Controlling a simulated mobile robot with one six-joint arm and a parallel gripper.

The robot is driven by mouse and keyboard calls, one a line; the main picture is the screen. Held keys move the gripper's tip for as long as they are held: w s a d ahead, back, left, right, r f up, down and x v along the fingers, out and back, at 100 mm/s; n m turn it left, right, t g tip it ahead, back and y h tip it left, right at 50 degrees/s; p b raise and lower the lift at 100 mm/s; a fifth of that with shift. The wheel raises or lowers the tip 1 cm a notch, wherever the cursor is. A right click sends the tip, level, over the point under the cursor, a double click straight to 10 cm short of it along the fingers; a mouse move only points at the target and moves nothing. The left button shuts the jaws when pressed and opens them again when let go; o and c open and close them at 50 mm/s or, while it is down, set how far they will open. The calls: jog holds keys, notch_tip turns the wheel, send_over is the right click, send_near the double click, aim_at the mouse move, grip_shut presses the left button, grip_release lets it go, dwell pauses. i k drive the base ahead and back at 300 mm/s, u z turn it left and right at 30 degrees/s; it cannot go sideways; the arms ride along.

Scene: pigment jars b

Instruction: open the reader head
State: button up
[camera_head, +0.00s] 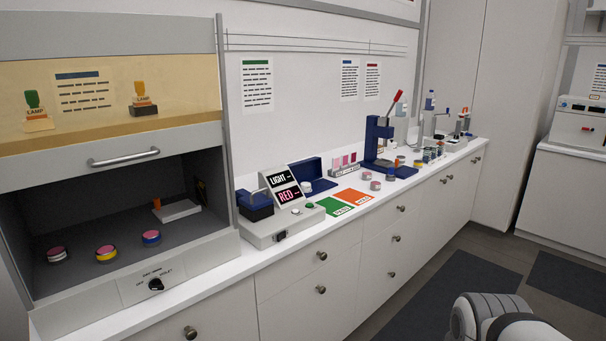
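The reader (272,232) is a pale grey instrument on the long counter, just right of the hooded cabinet. Its tilted display (284,189) reads LIGHT and RED with dashes. My gripper is not in view. A white and grey rounded part of my arm shows at the bottom right, well apart from the reader.
The hooded cabinet (190,245) stands close left of the reader, with several jars inside. A green card (335,206) and an orange card (356,197) lie to the right. A blue press (378,142) stands farther along. The floor before the drawers is clear.

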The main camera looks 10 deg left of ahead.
aim_at(255, 206)
jog(key=u, duration=0.35)
jog(key=i, duration=1.15)
jog(key=u, duration=0.95)
jog(key=i, duration=0.75)
jog(key=u, duration=0.05)
